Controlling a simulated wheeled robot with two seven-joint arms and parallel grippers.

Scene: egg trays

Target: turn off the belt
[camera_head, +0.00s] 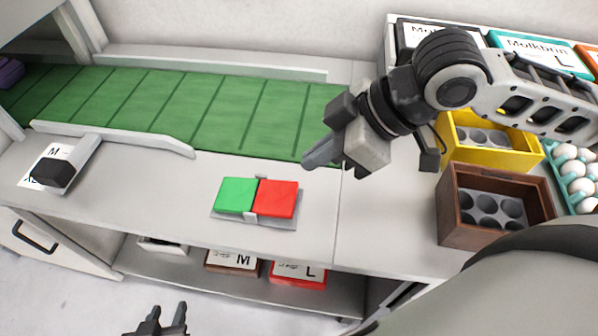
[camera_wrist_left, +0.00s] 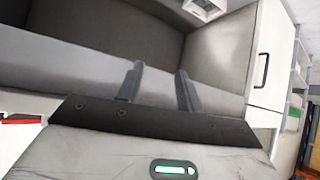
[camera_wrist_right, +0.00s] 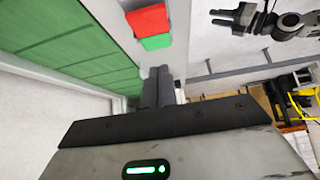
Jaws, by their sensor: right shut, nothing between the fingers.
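A switch plate with a green button (camera_head: 237,195) and a red button (camera_head: 277,198) sits on the light counter in front of the green belt (camera_head: 200,107). In the right wrist view the red button (camera_wrist_right: 148,19) and green button (camera_wrist_right: 156,42) lie just beyond the fingertips. My right gripper (camera_head: 308,162) is shut and empty, above the counter to the upper right of the red button and apart from it. My left gripper (camera_head: 160,318) is low in front of the counter; its two fingers stand apart and empty in the left wrist view (camera_wrist_left: 160,85).
A brown box (camera_head: 450,205) and a yellow box (camera_head: 450,150) with round cups stand on the right. A teal tray of eggs (camera_head: 568,180) is at the far right. A small black-topped device (camera_head: 55,172) stands on the left counter. Boxes lie on the shelf below.

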